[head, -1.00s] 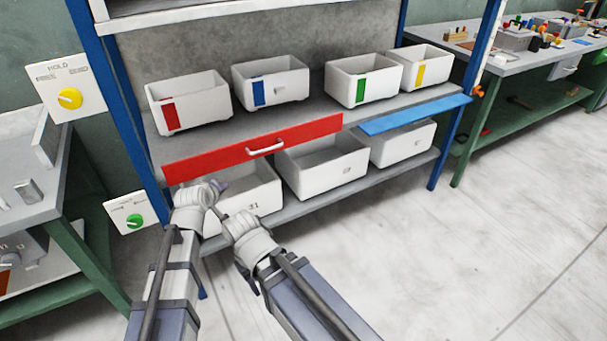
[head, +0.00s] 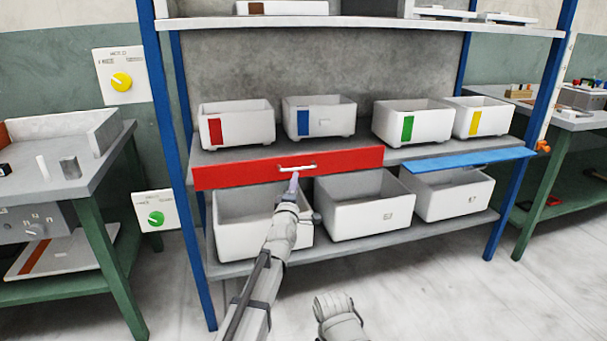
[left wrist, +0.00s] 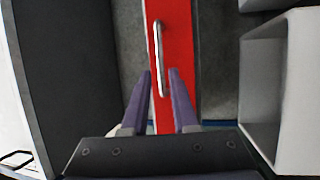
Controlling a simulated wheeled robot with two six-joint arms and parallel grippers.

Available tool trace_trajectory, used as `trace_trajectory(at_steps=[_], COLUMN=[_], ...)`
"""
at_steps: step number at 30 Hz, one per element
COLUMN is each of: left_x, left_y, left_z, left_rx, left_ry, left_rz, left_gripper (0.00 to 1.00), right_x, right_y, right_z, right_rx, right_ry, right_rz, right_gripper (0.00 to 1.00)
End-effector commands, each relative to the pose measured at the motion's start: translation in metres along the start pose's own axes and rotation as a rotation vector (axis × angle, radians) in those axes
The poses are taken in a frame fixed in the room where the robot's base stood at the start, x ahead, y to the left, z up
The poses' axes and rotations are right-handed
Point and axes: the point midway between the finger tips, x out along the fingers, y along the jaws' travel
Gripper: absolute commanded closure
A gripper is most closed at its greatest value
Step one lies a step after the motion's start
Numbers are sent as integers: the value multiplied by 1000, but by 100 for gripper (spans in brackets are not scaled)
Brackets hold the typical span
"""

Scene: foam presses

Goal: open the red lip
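The red lip (head: 235,174) is a long red panel hanging along the front edge of the shelf, with a pale bar handle (head: 297,168) at its middle. In the left wrist view the red lip (left wrist: 178,40) runs up the picture and its handle (left wrist: 158,50) stands above and between the fingers. My left gripper (head: 294,182) is just below the handle in the head view. In the left wrist view its purple fingers (left wrist: 160,88) are apart with nothing held between them. My right arm's wrist shows low in the head view; its fingers cannot be made out.
Above the lip stand white bins with red (head: 236,122), blue (head: 319,115), green (head: 413,120) and yellow (head: 483,117) labels. Larger white bins (head: 367,202) stand below. A blue lip (head: 470,160) sticks out at the right. Blue posts (head: 178,190) frame the rack.

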Motion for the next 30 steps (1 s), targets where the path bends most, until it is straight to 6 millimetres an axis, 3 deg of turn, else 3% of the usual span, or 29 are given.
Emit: trace_trajectory(at_steps=[18,26,30], left_x=[75,76,76], left_y=[0,0,0], left_z=[1,1,1], left_rx=[3,3,3], left_ry=[-1,-1,-1], left_rz=[-2,-2,-2], left_gripper=[73,73,85], right_x=[-13,-13,-13], right_y=[2,2,2], right_z=[1,1,1], right_rx=[3,3,3], right_ry=[-1,-1,-1], right_rz=[2,2,2], right_gripper=[50,50,50])
